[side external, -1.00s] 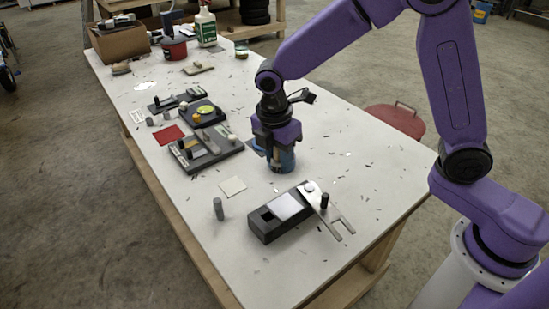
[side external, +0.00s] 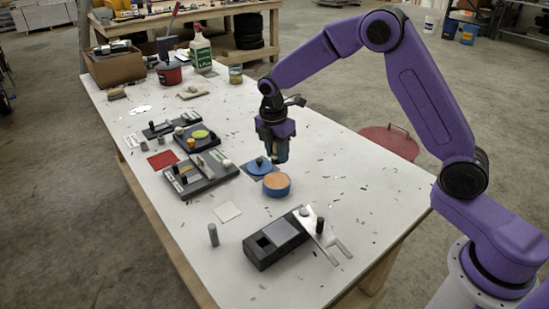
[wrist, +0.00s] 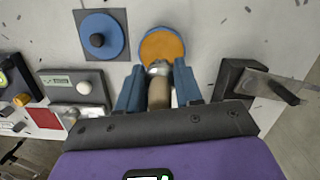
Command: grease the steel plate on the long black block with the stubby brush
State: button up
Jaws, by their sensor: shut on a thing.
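My gripper (side external: 277,150) is shut on the stubby brush, above the open blue tin of orange grease (side external: 276,185). In the wrist view, the stubby brush (wrist: 158,92) shows a brown handle and pale metal collar between the fingers (wrist: 158,88); its tip overlaps the tin (wrist: 162,45), so I cannot see whether it carries grease. The long black block (side external: 262,258) lies nearer the table's front, with a square recess. A grey steel plate (side external: 284,232) lies flat on its top. A forked steel piece (side external: 325,238) with a black knob sits at its right end.
The blue lid (side external: 262,168) lies behind the tin. A grey pin (side external: 213,235) stands left of the block, near a white square (side external: 227,212). Dark fixtures (side external: 200,172) and a red square (side external: 163,160) are farther left. Small metal chips are scattered across the table.

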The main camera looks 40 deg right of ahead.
aim_at(278, 179)
jog(key=shift+f, duration=2.9)
jog(key=shift+f, duration=0.6)
jog(key=shift+r, duration=3.6)
